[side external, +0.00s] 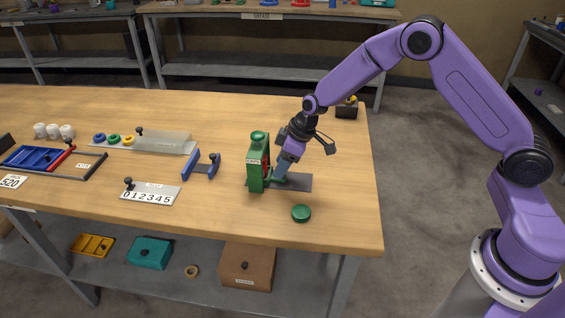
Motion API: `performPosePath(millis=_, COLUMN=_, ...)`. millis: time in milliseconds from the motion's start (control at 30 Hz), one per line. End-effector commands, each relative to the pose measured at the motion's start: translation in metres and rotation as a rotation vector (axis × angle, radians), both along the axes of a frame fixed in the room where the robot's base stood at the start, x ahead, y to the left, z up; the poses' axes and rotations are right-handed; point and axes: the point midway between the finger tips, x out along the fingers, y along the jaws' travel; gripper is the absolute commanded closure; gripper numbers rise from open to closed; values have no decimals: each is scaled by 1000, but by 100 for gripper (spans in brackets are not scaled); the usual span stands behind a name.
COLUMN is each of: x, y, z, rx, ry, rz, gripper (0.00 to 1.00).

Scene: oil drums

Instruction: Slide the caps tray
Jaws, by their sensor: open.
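A pale flat tray (103,148) lies on the left half of the bench, holding blue, green and yellow ring-shaped caps. A clear, box-like cover (164,142) takes up its right part, and a black knob (140,131) stands at its back edge. I take this for the caps tray; no label on it can be read. My gripper (281,174) is far to its right, pointing down over a dark plate beside a green press-like device (257,165). It is open. Its fingertips are close to the green device; whether they touch cannot be told.
A loose green round cap (301,213) lies near the front edge. A blue bracket (202,165) and a number plate (150,194) lie between my gripper and the left side. A blue tray (34,158) and white cylinders (53,131) are at far left.

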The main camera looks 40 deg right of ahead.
Motion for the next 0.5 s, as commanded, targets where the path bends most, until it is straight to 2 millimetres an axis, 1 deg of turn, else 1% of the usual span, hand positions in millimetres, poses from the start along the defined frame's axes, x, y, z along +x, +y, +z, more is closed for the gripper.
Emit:
performPosePath(millis=100, x=0, y=0, z=0, rx=0, ry=0, rz=0, gripper=49)
performPosePath(millis=133, x=0, y=0, z=0, rx=0, ry=0, rz=0, gripper=56)
performPosePath(millis=167, x=0, y=0, z=0, rx=0, ry=0, rz=0, gripper=65)
performPosePath(millis=200, x=0, y=0, z=0, rx=0, ry=0, rz=0, gripper=78)
performPosePath(millis=267, x=0, y=0, z=0, rx=0, ry=0, rz=0, gripper=98)
performPosePath(millis=300, x=0, y=0, z=0, rx=0, ry=0, rz=0, gripper=100)
performPosePath(millis=500, x=-4, y=-4, z=0, rx=0, ry=2, rz=-1, gripper=100)
